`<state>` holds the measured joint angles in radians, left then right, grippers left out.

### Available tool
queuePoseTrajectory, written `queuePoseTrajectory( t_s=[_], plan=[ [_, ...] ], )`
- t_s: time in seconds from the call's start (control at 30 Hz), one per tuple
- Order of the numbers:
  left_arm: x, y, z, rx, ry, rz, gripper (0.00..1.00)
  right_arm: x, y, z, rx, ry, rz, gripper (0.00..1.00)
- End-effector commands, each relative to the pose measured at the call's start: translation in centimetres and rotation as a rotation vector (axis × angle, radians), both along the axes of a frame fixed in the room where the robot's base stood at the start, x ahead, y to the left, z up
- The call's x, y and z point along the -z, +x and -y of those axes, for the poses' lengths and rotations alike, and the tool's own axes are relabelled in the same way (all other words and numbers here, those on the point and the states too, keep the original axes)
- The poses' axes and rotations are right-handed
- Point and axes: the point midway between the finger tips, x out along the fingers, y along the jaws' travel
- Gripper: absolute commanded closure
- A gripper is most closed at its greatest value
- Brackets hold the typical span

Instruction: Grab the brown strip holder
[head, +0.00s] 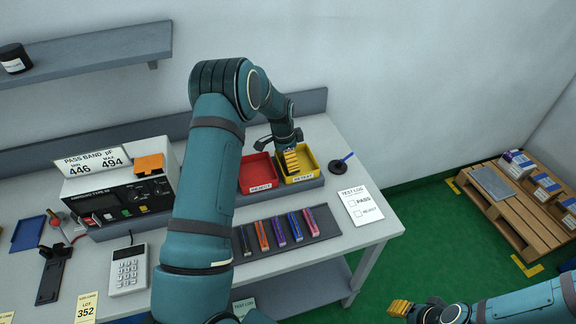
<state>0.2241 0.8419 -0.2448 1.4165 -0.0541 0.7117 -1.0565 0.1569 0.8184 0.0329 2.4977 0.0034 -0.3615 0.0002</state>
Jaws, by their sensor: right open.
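Several coloured strip holders lie side by side on a dark mat (325,220) on the bench. The leftmost, a dark brownish one (244,240), looks closest to brown, but its colour is hard to be sure of. Beside it are orange, purple, blue and reddish ones. My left gripper (291,160) points down over the yellow bin (313,160), behind the strip holders and apart from them; its jaw gap does not show. My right gripper (400,308) is open at the lower right, beyond the bench edge and above the green floor, with nothing seen in it.
A red bin (259,188) stands beside the yellow one. A meter (125,190), a calculator (128,270) and a black fixture (52,272) are on the left. A test log sheet (360,206) lies at the right end. A pallet with boxes (515,220) stands far right.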

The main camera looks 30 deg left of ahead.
Motion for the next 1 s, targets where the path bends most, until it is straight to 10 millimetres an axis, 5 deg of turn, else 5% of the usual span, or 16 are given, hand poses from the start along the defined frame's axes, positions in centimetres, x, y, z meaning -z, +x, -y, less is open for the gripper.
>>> queuePoseTrajectory(
  t_s=[0.07,0.27,0.67,1.0],
  plan=[
    [0.0,0.0,0.0,0.000,0.000,0.000,0.04,0.0,0.0,0.0,0.000,0.000,0.000,0.66],
    [0.0,0.0,0.0,0.000,0.000,0.000,0.74,0.0,0.0,0.0,0.000,0.000,0.000,0.66],
    [-0.9,0.1,0.0,0.001,0.001,0.004,0.75,0.1,0.0,0.0,0.000,0.000,0.000,0.66],
    [-7.1,0.1,0.0,0.002,0.000,0.003,0.75,0.4,0.0,0.0,0.000,-0.001,0.000,0.66]
  ],
)
